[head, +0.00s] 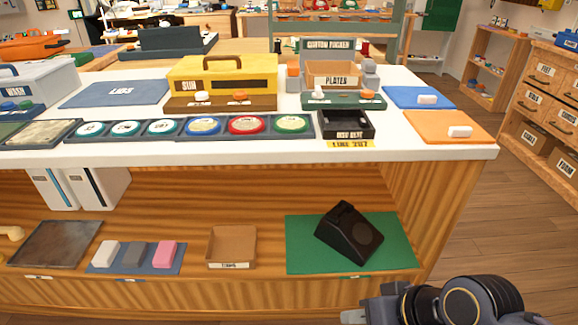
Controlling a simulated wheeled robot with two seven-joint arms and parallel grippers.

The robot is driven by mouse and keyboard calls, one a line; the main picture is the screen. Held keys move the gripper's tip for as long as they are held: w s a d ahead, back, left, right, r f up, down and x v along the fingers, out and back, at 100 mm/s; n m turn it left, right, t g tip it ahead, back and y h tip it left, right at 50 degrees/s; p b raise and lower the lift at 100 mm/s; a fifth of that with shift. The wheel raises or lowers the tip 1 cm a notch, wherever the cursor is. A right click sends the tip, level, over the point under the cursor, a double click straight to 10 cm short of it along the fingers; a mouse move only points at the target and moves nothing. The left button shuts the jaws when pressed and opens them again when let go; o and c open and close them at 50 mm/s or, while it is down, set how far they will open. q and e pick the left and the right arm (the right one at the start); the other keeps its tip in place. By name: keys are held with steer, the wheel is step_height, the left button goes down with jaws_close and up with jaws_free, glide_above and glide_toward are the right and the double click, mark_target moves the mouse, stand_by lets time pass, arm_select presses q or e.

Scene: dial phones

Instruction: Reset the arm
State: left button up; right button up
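My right gripper (354,316) shows at the bottom edge, right of centre, in front of the wooden counter. It is partly cut off by the frame, and I cannot make out the gap between its fingers. Nothing is visibly held in the part that shows. My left gripper and arm are not in the head view. A black wedge-shaped phone-like body (348,234) with a round face sits on a green mat (302,248) on the lower shelf, above and left of my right gripper and apart from it.
The white counter top (473,151) holds a row of round discs, a yellow toolbox (222,72), a black tray (346,124) and an orange mat (440,122). White, grey and pink blocks and an open box (232,246) sit on the lower shelf. Floor (500,220) is clear at right, before drawers.

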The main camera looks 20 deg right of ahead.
step_height(320, 180, up, 33)
steer(key=p, duration=3.1)
steer(key=shift+r, duration=0.15)
steer(key=shift+w+a, duration=0.1)
